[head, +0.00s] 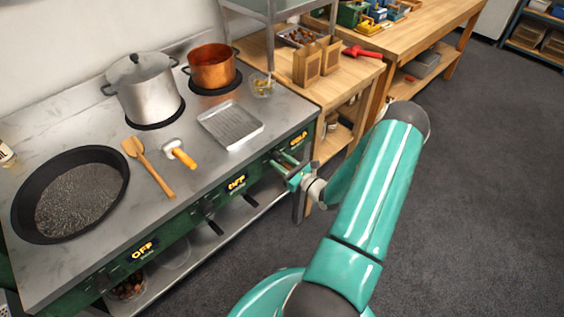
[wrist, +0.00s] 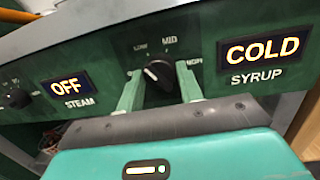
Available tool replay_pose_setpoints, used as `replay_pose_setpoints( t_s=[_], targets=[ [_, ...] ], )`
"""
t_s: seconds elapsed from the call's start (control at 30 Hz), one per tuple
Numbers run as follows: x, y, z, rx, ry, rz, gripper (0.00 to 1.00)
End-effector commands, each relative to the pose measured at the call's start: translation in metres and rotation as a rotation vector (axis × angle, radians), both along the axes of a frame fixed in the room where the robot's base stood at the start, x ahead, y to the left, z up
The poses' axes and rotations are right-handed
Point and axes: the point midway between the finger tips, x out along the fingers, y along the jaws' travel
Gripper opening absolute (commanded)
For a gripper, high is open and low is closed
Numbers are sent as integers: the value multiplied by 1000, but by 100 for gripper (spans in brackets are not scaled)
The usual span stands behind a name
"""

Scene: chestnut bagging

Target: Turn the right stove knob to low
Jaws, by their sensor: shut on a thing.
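The right stove knob (wrist: 158,74) is black with a white pointer mark and sits on the green front panel between LOW, MID and HIGH labels. Its mark sits on the knob's left side, toward the upper left. My gripper (head: 287,168) reaches the panel at the stove's right end. In the wrist view, its two green fingers stand on either side of the knob, shut on it. The display (wrist: 263,50) to the right reads COLD, above the word SYRUP. The knob is hidden by my gripper in the head view.
A second knob (wrist: 16,98) and an OFF display (wrist: 68,87) marked STEAM are to the left. On the stove are a steel pot (head: 146,90), a copper pot (head: 211,70), a black pan (head: 45,165) and a tray (head: 231,125). A wooden table (head: 345,85) stands at right.

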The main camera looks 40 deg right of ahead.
Motion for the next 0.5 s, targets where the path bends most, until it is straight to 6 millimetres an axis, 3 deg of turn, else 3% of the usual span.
replay_pose_setpoints(
  t_s=[0.5],
  targets=[
    [0, 1, 0, 59, 2, 0, 14]
  ],
)
